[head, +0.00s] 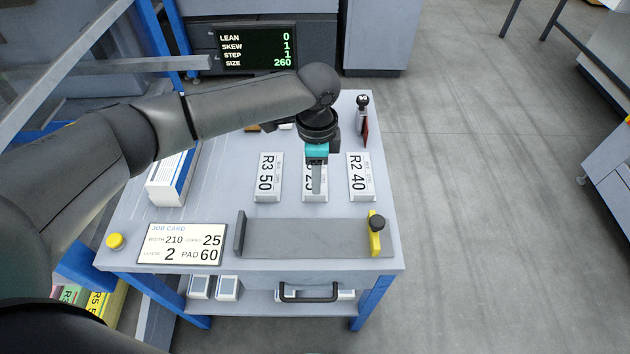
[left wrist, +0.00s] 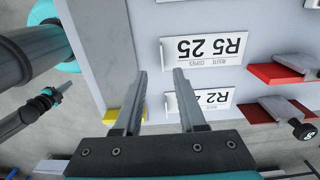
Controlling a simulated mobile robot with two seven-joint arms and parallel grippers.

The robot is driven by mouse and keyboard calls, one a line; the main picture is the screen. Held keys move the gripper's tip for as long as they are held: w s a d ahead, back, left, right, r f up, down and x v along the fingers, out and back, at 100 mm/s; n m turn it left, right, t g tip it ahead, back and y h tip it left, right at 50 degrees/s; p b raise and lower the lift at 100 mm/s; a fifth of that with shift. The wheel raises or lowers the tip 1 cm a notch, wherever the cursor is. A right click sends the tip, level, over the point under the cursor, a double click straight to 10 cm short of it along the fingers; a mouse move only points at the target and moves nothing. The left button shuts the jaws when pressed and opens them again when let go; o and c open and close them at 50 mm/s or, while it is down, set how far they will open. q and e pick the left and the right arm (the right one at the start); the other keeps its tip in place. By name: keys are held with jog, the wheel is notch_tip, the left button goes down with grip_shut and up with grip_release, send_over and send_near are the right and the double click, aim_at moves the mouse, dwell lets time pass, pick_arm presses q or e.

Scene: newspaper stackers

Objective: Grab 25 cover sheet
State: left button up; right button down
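Three white cards with handles lie in a row on the table. The R5 25 card (head: 309,197) is in the middle, partly hidden in the head view by my left gripper (head: 317,188). The R3 50 card (head: 267,178) is at its left and the R2 40 card (head: 361,178) at its right. In the left wrist view the R5 25 card (left wrist: 206,48) shows beyond the fingertips, with the R2 card (left wrist: 203,101) nearer. There my left gripper (left wrist: 160,78) has its fingers apart with nothing between them.
A grey tray (head: 305,240) with a yellow stop (head: 375,240) lies in front of the cards. The job card (head: 182,244) is at the front left, near a yellow button (head: 115,241). A paper stack (head: 170,180) stands at left. A red-bladed tool (head: 364,125) stands behind.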

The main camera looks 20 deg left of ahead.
pick_arm(q)
jog(key=shift+f, duration=0.85)
jog(key=f+b, duration=0.1)
jog(key=f, duration=0.1)
jog(key=f+b, duration=0.1)
jog(key=shift+w+a+f, duration=0.15)
jog(key=shift+a+f, duration=0.05)
jog(key=shift+f, duration=0.55)
grip_shut()
pick_arm(e)
jog(key=shift+t, duration=0.3)
jog(key=w+d+f, duration=0.2)
jog(key=w, duration=0.1)
jog(key=shift+d+f, duration=0.1)
jog(key=shift+s, duration=0.1)
